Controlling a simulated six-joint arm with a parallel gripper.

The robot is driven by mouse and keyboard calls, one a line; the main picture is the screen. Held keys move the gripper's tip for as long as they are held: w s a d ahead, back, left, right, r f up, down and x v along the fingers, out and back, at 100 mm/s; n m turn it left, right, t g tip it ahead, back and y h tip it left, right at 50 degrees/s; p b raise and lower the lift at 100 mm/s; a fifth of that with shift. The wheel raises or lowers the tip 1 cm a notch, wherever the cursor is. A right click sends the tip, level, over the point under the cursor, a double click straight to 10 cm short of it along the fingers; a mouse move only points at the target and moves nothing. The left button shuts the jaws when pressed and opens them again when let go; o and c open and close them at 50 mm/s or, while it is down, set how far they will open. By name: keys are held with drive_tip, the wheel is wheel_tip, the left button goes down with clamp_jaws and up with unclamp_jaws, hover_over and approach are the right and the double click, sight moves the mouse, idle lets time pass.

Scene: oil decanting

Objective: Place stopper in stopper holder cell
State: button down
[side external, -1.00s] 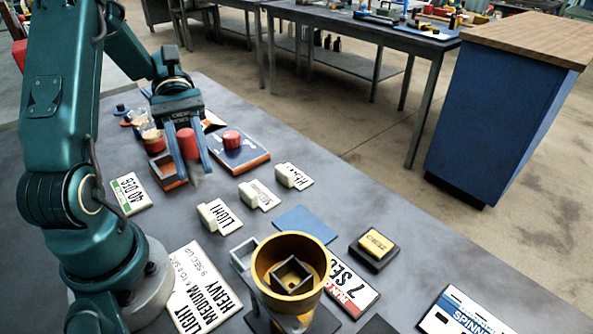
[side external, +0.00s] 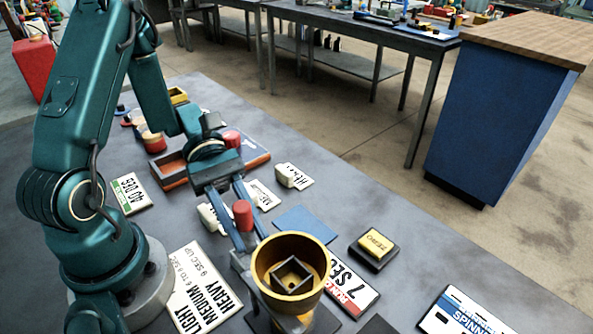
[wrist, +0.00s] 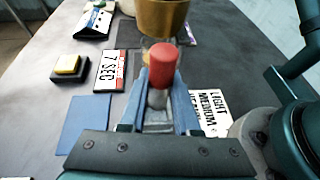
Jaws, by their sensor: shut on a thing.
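The stopper, a red cap with a grey plug, is gripped between my blue fingers. Its red cap (side external: 242,213) shows in the side view and its red top (wrist: 164,65) and grey plug (wrist: 157,98) show in the wrist view. My gripper (side external: 248,236) is shut on it and points down. It is over the spot just left of the gold cup. The small grey square holder cell (side external: 240,261) is there, mostly hidden behind my fingers and the cup. I cannot tell whether the plug's tip is inside the cell or above it.
The gold cup (side external: 262,278) on its stand is very close to my fingers. A blue pad (side external: 304,224), a yellow ZERO button (side external: 375,243) and a 7 SEC plate (side external: 350,284) lie to the right. Another red stopper (side external: 231,139) stands farther back.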

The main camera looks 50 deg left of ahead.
sight(248, 244)
drive_tip(key=shift+f, duration=2)
drive_tip(key=c, duration=0.6)
unclamp_jaws()
drive_tip(key=shift+c, duration=0.2)
drive_tip(key=v, duration=1.1)
drive_tip(key=shift+a+r, duration=0.1)
drive_tip(key=shift+a, duration=0.3)
drive_tip(key=s+d+r+m+t+y, duration=0.1)
drive_tip(key=d+r+m+t+y, duration=0.2)
drive_tip(key=m+y, duration=0.3)
drive_tip(key=s+d+r+m+t+y, duration=0.2)
drive_tip(key=d+r+m+t+y, duration=0.1)
drive_tip(key=m+y, duration=0.4)
wheel_tip(248, 244, up, 3)
drive_tip(key=m+t, duration=0.1)
drive_tip(key=m, duration=0.2)
drive_tip(key=shift+d+f, duration=0.15)
drive_tip(key=shift+f, duration=0.05)
